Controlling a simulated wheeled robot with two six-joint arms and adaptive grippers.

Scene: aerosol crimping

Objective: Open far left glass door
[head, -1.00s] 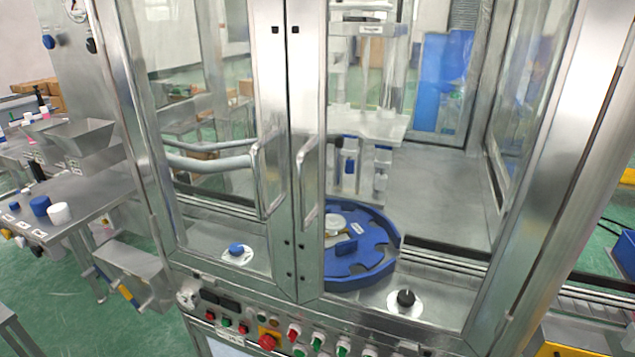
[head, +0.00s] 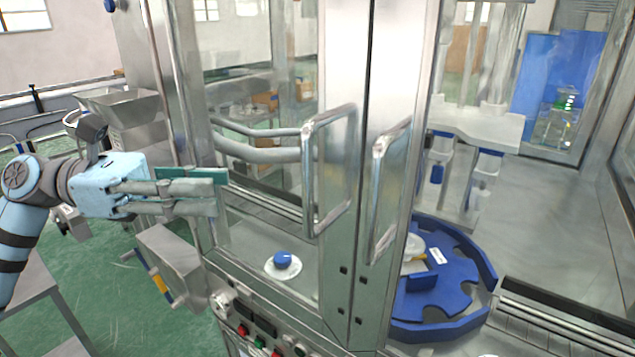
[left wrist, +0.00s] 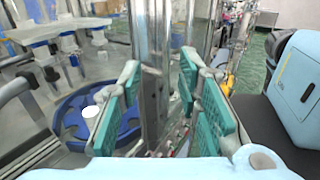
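The left glass door (head: 262,190) of the steel cabinet is shut, its metal frame meeting the right door along a vertical seam. Its bent bar handle (head: 312,175) stands out near that seam. My left gripper (head: 215,192) is at the cabinet's left front edge, left of the handle and apart from it. In the left wrist view the left gripper (left wrist: 160,100) is open, with teal pads apart and nothing held. A vertical metal post (left wrist: 152,50) shows beyond and between the fingers. My right gripper is in neither view.
The right door's handle (head: 388,190) is beside the seam. Inside is a blue turntable (head: 440,290). A blue knob (head: 283,260) is on the ledge behind the left glass. A metal hopper (head: 120,105) and a steel box (head: 172,255) stand left of the cabinet.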

